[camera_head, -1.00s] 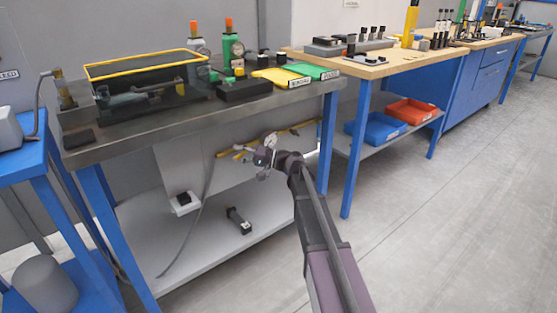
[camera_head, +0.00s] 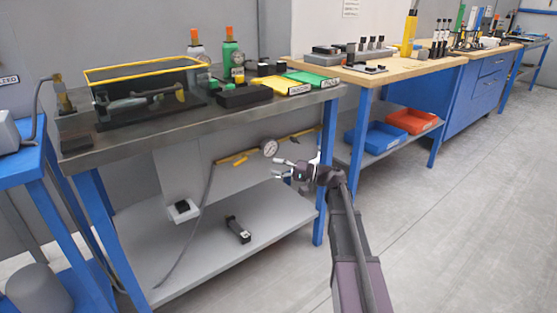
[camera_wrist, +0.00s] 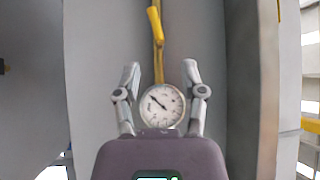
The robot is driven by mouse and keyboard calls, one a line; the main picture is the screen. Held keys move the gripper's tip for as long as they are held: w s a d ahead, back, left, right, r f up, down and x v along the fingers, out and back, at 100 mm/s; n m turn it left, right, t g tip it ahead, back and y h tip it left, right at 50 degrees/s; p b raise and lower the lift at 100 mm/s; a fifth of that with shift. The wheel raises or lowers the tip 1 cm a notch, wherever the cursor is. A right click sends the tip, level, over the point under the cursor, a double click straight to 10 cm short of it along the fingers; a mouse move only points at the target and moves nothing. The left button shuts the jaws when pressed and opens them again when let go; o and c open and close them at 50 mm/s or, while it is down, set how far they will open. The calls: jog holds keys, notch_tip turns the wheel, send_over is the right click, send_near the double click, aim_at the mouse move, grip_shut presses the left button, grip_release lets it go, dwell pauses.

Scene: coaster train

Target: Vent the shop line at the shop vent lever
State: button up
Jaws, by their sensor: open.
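A yellow line (camera_head: 238,157) runs under the steel bench, with a round white gauge (camera_head: 270,147) on it. In the wrist view the gauge (camera_wrist: 161,105) sits low between my fingers. Above it a wider yellow handle-like piece (camera_wrist: 154,24) lies along the line, beyond the fingertips; I cannot tell whether it is the shop vent lever. No label shows on it. My gripper (camera_head: 281,168) is open and empty, to the right of and slightly below the gauge in the head view. In the wrist view my gripper (camera_wrist: 161,72) has its fingers spread, apart from the yellow piece.
The steel bench (camera_head: 150,138) overhangs the line, and a blue leg (camera_head: 326,165) stands right of my gripper. A grey lower shelf (camera_head: 205,258) holds a small black device (camera_head: 238,229). A grey hose (camera_head: 197,215) hangs left. Open floor (camera_head: 455,200) lies right.

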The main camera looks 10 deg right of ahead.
jog(key=s+a+r+g+h+p, duration=0.3)
jog(key=s+a+r+h+p, duration=0.4)
jog(key=p, duration=0.7)
jog(key=s+d+r+n+g+h+p, duration=0.1)
jog(key=s+r+h+p, duration=0.3)
jog(key=p, duration=0.7)
jog(key=s+d+r+g+h+p, duration=0.2)
jog(key=s+r+h+p, duration=0.1)
jog(key=s+p, duration=0.6)
jog(key=shift+r+n+h+p, duration=0.4)
jog(key=shift+r+p, duration=0.4)
jog(key=shift+p, duration=0.15)
dwell(0.3)
jog(key=shift+f, duration=0.1)
dwell(0.3)
